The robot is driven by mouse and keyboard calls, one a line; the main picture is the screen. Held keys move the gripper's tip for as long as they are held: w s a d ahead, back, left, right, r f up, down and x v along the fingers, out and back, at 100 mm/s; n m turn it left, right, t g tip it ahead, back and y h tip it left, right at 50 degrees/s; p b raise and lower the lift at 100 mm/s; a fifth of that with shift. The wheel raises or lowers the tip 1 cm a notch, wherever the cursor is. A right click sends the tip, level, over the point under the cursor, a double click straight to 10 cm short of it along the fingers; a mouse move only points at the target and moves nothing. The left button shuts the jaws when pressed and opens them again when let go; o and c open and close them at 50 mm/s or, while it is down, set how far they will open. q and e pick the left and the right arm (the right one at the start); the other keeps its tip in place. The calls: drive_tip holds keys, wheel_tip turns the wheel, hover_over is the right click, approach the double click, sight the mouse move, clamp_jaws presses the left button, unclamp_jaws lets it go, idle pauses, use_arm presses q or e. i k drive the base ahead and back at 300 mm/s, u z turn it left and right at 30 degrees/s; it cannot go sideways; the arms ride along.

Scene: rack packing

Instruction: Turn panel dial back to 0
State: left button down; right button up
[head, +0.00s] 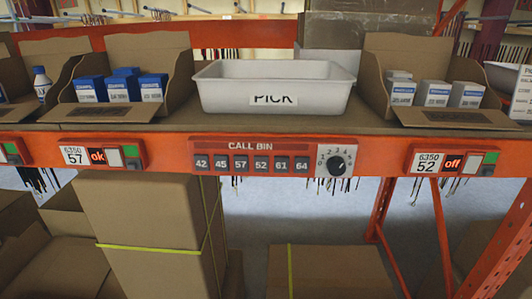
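Small numbers rise from 0 at the left around the knob. Its pointer mark is too small to read for certain. To the left of the dial, the panel has a row of dark tiles reading 42, 45, 57, 52, 61 and 64. Neither of my grippers is in view, and nothing touches or covers the dial.
The panel is on an orange rack beam (375,160). Above it stand a white PICK bin (275,92) and open cartons with blue boxes (122,86) and white boxes (433,93). Label units (101,156) and (450,161) flank the panel. Large cartons (145,215) stand below.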

sight(336, 165)
drive_tip(key=z, duration=0.55)
drive_tip(key=k, duration=1.3)
drive_tip(key=z, duration=1.05)
drive_tip(key=i, duration=1.1)
drive_tip(key=u, duration=0.4)
